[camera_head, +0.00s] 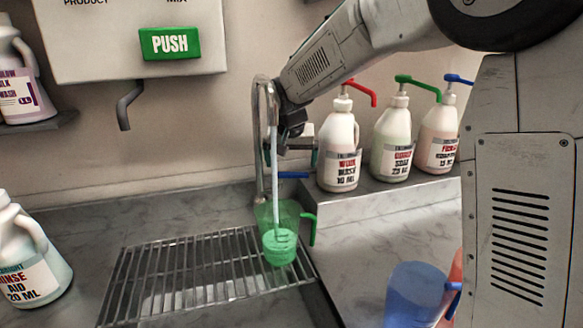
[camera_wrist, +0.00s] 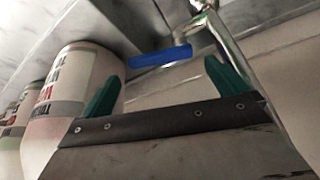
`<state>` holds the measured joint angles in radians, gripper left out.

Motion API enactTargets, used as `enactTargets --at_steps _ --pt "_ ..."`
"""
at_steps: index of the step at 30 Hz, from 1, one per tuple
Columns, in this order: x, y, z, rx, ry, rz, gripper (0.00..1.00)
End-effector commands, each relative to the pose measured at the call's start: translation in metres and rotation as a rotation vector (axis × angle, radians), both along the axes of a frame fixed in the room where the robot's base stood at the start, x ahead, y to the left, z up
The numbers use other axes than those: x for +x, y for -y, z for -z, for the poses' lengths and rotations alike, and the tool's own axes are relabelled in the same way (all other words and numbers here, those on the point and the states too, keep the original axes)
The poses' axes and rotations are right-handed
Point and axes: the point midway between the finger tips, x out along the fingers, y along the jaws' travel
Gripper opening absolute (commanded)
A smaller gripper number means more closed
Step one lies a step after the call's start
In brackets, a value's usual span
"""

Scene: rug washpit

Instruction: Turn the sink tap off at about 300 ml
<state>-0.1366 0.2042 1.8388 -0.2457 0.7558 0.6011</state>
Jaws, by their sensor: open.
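The metal sink tap (camera_head: 259,140) stands against the back wall, with a pale stream of water falling from its spout. The stream runs into a translucent green jug (camera_head: 290,215) on the drain grate. Brighter green liquid fills the jug's lower part; no scale is readable. The tap's blue lever (camera_head: 293,175) points right, just below my gripper (camera_head: 300,145). In the wrist view the blue lever (camera_wrist: 160,57) lies ahead of and between the two green fingertips of my gripper (camera_wrist: 163,72). The fingers are apart and empty; contact with the lever is not visible.
Several pump bottles, including a red-topped one (camera_head: 338,150), stand on the ledge close right of my gripper. A blue jug (camera_head: 412,290) is at the lower right. A dispenser with a green PUSH button (camera_head: 170,43) hangs upper left. The grate (camera_head: 150,265) is bare left of the jug.

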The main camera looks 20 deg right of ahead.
Motion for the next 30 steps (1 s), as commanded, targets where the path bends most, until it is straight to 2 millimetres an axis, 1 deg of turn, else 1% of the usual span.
enactTargets --at_steps 1,3,6,9,30 --pt "-0.003 -0.001 -0.009 0.0 0.002 0.0 0.99" --pt "-0.007 -0.003 -0.019 0.001 0.002 -0.001 0.99" --pt "-0.011 -0.004 -0.029 0.0 0.002 0.0 0.99" --pt "-0.014 -0.004 -0.035 0.0 0.0 0.0 0.99" --pt "-0.014 -0.005 -0.036 0.0 -0.001 0.0 0.99"
